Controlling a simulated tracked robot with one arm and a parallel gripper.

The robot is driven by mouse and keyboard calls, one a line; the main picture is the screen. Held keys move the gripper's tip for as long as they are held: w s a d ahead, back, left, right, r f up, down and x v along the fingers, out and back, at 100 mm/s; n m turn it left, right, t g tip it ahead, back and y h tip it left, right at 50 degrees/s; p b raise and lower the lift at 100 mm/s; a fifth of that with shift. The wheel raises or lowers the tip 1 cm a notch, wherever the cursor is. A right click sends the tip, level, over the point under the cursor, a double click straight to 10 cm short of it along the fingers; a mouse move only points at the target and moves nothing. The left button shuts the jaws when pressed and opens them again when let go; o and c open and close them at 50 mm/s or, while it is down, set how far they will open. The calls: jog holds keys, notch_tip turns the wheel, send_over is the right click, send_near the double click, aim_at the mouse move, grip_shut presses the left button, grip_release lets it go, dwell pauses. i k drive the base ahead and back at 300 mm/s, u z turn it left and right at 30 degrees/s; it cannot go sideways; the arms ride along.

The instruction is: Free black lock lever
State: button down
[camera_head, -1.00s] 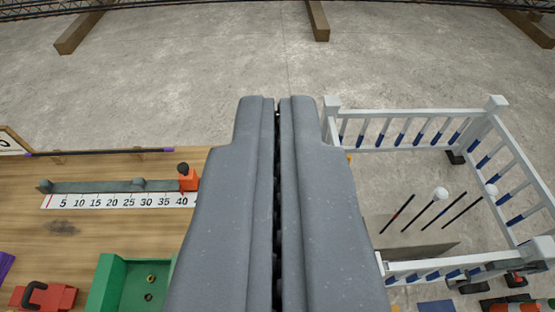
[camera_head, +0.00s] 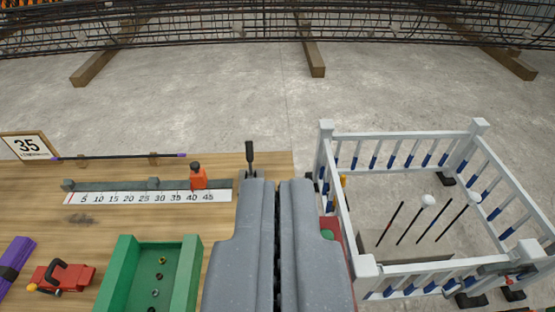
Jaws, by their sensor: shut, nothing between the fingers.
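A black lever (camera_head: 249,152) stands upright near the far right edge of the wooden table, just beyond the left finger of my gripper (camera_head: 277,184). Its lower end shows a small metal part, and the finger hides what lies below that. My gripper is shut and empty, pointing away from me over the table's right end. I cannot tell whether it touches the lever. A ruler (camera_head: 140,199) with an orange slider (camera_head: 198,180) lies left of the lever. The slider has a dark knob on top.
A green tray (camera_head: 124,262) with small nuts, a red clamp-like tool (camera_head: 68,276) and a purple roll (camera_head: 16,258) are at left. A white railing pen (camera_head: 405,134) with thin rods stands at right. Concrete floor lies beyond, with a rebar cage (camera_head: 280,28) at the back.

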aim_at(249, 147)
jog(key=u, duration=0.2)
jog(key=i, duration=0.9)
jog(key=z, duration=0.1)
